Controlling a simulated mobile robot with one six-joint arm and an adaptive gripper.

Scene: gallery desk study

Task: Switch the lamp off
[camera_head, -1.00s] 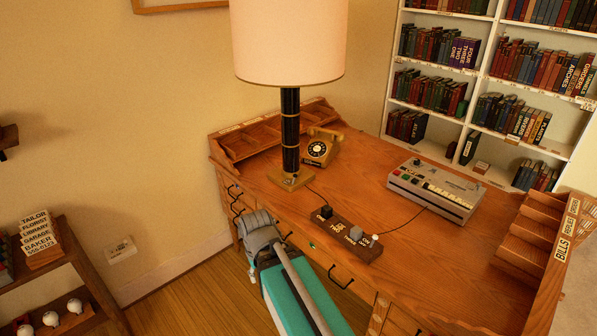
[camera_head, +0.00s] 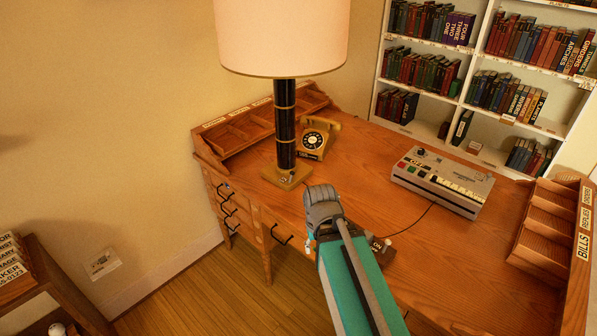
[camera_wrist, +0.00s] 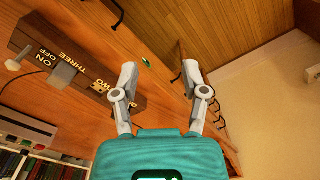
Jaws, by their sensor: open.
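The lamp has a pale shade (camera_head: 282,35), a black column (camera_head: 286,125) and a square brass base (camera_head: 287,176) with a small fitting on it. It stands upright at the desk's left part, and its shade glows. A dark wooden switch block lies on the desk, mostly hidden behind my arm in the head view. In the wrist view the switch block (camera_wrist: 75,72) shows at the left, lettered THREE, TWO, ON and OFF, with a grey switch (camera_wrist: 62,74). My gripper (camera_wrist: 159,72) is open and empty above the desk's front edge, right of the block.
A yellow telephone (camera_head: 316,138) stands behind the lamp. A grey machine with keys (camera_head: 440,182) sits to the right, trailing a cable. Wooden trays (camera_head: 550,225) edge the desk's right side. Drawer handles (camera_head: 281,235) project at the front. A bookcase stands behind.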

